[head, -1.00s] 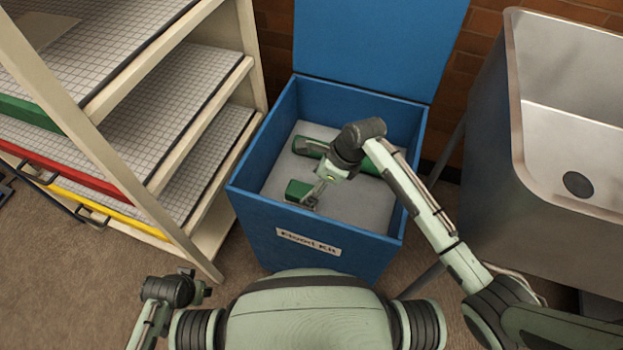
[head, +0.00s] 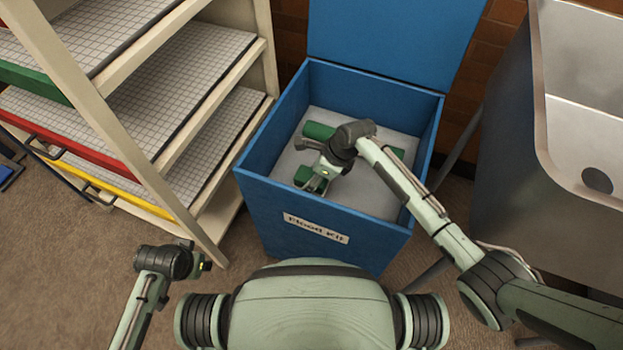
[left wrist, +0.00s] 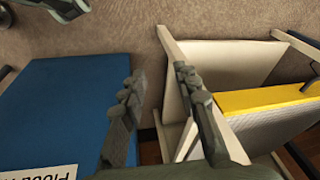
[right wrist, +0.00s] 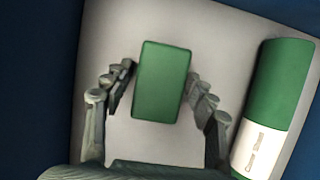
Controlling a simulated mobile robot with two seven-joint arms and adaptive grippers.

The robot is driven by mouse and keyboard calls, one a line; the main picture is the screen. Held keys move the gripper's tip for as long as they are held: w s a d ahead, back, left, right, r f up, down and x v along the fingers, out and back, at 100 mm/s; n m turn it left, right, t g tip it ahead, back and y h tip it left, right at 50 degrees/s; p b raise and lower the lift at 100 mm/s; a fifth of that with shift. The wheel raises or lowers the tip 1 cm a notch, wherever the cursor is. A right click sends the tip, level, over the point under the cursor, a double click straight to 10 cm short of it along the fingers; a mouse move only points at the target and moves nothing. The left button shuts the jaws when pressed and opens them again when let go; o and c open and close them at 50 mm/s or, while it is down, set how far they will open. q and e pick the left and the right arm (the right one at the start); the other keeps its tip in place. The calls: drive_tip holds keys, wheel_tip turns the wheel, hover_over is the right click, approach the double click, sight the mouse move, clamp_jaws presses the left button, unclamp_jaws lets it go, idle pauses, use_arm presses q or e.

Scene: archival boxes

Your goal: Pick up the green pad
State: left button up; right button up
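The green pad (right wrist: 162,82) is a small rounded green block lying on the grey floor of the blue Flood Kit box. In the right wrist view it sits between the fingers of my right gripper (right wrist: 160,88), which is open with a gap on both sides. In the head view the pad (head: 302,175) is partly hidden by my right gripper (head: 318,183), which reaches down into the box. My left gripper (left wrist: 155,82) is open and empty, outside the box; it also shows at the lower left of the head view (head: 200,258).
The blue box (head: 258,208) has its lid (head: 395,40) raised. A green cylinder with a white label (right wrist: 278,95) lies in it beside the pad. A shelf unit (head: 150,120) stands left of the box and a metal sink (head: 510,150) right of it.

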sight(311, 176)
drive_tip(key=c, duration=0.7)
drive_tip(key=shift+r, duration=0.1)
drive_tip(key=shift+c, duration=0.2)
